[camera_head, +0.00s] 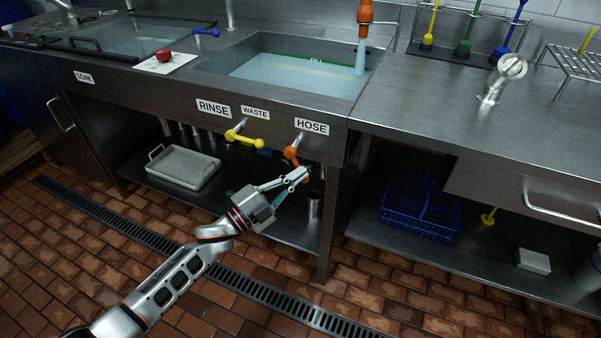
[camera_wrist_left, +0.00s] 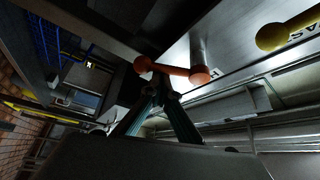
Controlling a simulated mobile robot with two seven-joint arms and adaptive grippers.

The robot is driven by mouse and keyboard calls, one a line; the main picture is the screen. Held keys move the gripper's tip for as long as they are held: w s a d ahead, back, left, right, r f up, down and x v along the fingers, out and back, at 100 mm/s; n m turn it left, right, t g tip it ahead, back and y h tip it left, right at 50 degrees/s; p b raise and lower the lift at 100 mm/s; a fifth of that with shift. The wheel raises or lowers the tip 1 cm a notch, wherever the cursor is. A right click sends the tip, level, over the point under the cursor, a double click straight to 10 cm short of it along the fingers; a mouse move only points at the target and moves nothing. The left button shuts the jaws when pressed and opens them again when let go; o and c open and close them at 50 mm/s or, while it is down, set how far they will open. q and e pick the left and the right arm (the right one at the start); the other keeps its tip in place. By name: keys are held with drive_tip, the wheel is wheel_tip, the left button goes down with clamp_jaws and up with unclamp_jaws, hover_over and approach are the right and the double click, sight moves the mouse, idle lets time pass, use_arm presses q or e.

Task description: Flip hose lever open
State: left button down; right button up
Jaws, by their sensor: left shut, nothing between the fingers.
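The orange hose lever (camera_head: 291,150) hangs under the HOSE label (camera_head: 312,127) on the front of the sink counter. In the head view it points down and slightly right. It also shows in the left wrist view (camera_wrist_left: 172,69), just beyond the fingertips. My left gripper (camera_head: 304,173) is shut and empty, with its tips close to the lever's lower end; I cannot tell whether they touch. In the left wrist view the gripper (camera_wrist_left: 158,84) points up at the lever. My right gripper is not in view.
A yellow lever (camera_head: 247,139) sits left of the hose lever under the WASTE label (camera_head: 255,113). A grey tray (camera_head: 184,168) rests on the lower shelf. A blue rack (camera_head: 420,208) stands on the shelf to the right. A counter leg (camera_head: 328,225) is right of my gripper.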

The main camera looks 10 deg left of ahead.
use_arm(q)
drive_tip(key=shift+w+a+f+m+g+y+p, duration=0.1)
drive_tip(key=shift+a+f+m+g+y+p, duration=0.1)
drive_tip(key=shift+a+m+g+p, duration=0.55)
drive_tip(key=shift+w+a+f+m+g+y+p, duration=0.1)
drive_tip(key=shift+f+m+g+y+p, duration=0.15)
drive_tip(key=shift+m, duration=0.85)
drive_tip(key=shift+w+a+f+m+g+y+p, duration=0.15)
drive_tip(key=shift+a+m+g+p, duration=0.4)
drive_tip(key=shift+m, duration=0.4)
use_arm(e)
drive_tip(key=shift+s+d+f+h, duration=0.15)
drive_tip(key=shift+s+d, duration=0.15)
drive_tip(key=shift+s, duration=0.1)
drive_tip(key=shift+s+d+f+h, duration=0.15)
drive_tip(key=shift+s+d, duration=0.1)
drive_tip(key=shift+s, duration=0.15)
use_arm(q)
drive_tip(key=shift+d+r, duration=0.1)
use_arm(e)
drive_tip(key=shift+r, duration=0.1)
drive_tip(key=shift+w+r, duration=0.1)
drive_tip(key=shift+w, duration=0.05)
